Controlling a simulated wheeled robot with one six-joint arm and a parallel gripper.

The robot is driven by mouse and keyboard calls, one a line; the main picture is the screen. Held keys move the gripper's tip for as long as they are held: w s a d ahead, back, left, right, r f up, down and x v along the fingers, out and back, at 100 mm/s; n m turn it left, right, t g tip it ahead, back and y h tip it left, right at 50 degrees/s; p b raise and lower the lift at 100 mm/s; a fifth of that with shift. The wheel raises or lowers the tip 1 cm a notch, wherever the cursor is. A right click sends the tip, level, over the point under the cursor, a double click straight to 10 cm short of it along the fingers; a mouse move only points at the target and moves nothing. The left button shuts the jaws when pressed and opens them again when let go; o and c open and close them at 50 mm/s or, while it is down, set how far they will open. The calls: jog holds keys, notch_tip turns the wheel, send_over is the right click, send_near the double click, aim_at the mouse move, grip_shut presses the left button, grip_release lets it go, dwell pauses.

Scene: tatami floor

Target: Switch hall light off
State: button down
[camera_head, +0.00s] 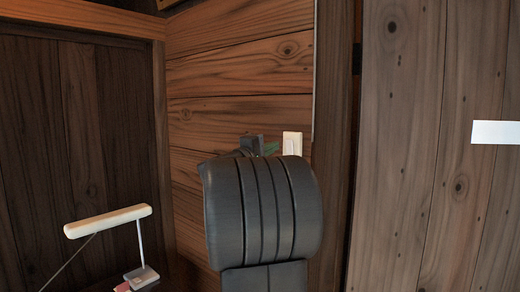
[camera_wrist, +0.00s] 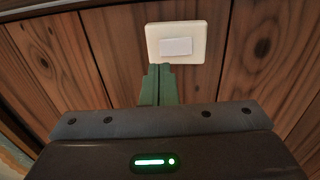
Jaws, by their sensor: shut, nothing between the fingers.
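A cream light switch plate (camera_head: 292,143) is on the wooden wall, just above and right of my dark arm in the head view. In the wrist view the switch plate (camera_wrist: 190,54) shows nearly whole, with a paler rocker (camera_wrist: 176,47) in its middle. My gripper (camera_wrist: 158,70) is shut and empty. Its green fingertips overlap the lower left edge of the plate in the wrist view, below the rocker; I cannot tell whether they touch it.
A dark wooden post (camera_head: 333,130) stands right of the switch, beside a plank panel (camera_head: 420,150) with a white strip (camera_head: 497,132). A pale bar on thin supports (camera_head: 108,221) is at the lower left.

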aim_at(288, 140)
jog(key=shift+p+x, duration=0.65)
jog(key=shift+x, duration=2.1)
jog(key=shift+r, duration=0.1)
jog(key=shift+w+d+r+g+p, duration=0.1)
jog(key=shift+w+r+g+p, duration=0.25)
jog(key=shift+p, duration=0.7)
jog(key=shift+s+f+b, duration=0.15)
jog(key=shift+f+b, duration=0.1)
jog(key=shift+b, duration=0.1)
jog(key=shift+s, duration=0.1)
jog(key=shift+s+b, duration=0.3)
jog(key=shift+b, duration=0.1)
jog(key=s+a+r+b, duration=0.2)
jog(key=s+a, duration=0.6)
jog(key=s, duration=0.2)
jog(key=shift+s, duration=0.2)
jog(key=shift+r, duration=0.1)
